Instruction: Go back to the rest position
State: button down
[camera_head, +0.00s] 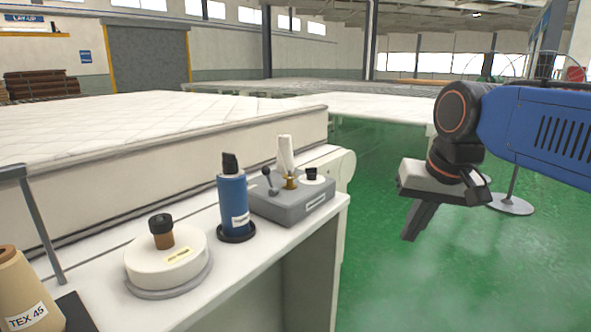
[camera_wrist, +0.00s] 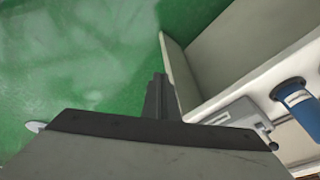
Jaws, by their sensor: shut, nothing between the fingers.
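My gripper (camera_head: 413,236) hangs at the right of the head view, below the blue arm link, over the green floor. Its fingers point down and are together, with nothing between them. In the wrist view the shut fingers (camera_wrist: 158,80) point at the floor, beside the edge of the white bench. My gripper is apart from the bench and everything on it.
The white bench (camera_head: 262,262) carries a blue bottle (camera_head: 232,198), a grey box with a lever (camera_head: 292,205), a white round container (camera_head: 166,258) and a thread cone (camera_head: 25,290). A quilted mattress (camera_head: 130,135) lies behind. Green floor (camera_head: 480,290) is open at right. A round-based stand (camera_head: 511,203) stands there.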

jog(key=s+d+f, duration=0.3)
jog(key=s+f, duration=0.3)
jog(key=f, duration=0.2)
jog(key=s+d+f+n+t+h, duration=0.1)
jog(key=s+d+f, duration=0.2)
jog(key=s+f, duration=0.3)
notch_tip(320, 180, down, 3)
jog(key=shift+s+f, duration=0.1)
jog(key=shift+s, duration=0.15)
jog(key=c, duration=2.4)
grip_release()
jog(key=shift+d, duration=0.1)
jog(key=shift+c, duration=0.2)
